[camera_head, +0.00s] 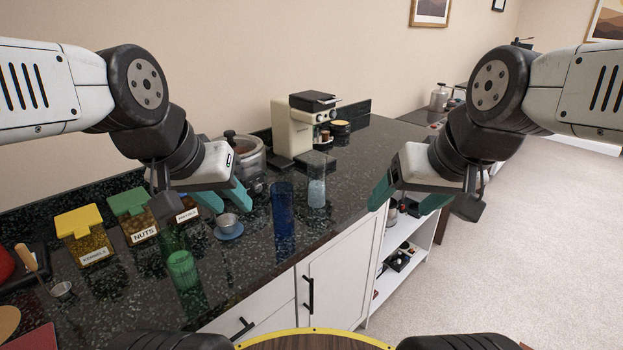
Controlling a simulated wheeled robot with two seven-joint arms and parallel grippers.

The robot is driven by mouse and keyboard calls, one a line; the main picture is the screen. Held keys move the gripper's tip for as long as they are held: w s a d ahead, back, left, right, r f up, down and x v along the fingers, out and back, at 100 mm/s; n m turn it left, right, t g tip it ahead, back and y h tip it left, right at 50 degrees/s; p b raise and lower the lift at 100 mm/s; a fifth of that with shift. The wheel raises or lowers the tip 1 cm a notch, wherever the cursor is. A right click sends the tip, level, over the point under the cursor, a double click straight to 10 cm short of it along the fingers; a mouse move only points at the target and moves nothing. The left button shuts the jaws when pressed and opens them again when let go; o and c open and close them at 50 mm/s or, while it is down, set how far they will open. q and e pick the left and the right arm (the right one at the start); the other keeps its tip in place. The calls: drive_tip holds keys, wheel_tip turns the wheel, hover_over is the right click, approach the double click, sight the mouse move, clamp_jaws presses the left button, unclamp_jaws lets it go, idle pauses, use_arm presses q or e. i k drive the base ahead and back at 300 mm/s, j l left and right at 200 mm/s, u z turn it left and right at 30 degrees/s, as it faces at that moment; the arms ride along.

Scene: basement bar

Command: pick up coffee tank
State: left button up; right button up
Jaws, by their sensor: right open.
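A cream coffee machine (291,128) with a black top stands on the dark speckled counter, against the wall. A clear container (317,190) stands in front of it; I cannot tell whether this is the coffee tank or a separate glass. My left gripper (226,198) is over the counter, its teal fingers apart and nothing seen between them. It is left of the machine and covers part of the view toward a small metal cup. My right gripper (406,200) is open and empty, to the right of the machine, over the counter's front edge in the picture.
A blue glass (283,215) and a green glass (183,270) stand near the front. Labelled jars with yellow (79,220) and green (127,201) lids stand at left. A metal cup (228,222) sits on a blue saucer.

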sight(317, 161)
drive_tip(key=i+l+u, duration=0.2)
drive_tip(key=u, duration=0.2)
drive_tip(key=i+l+u, duration=0.15)
drive_tip(key=l+u, duration=0.3)
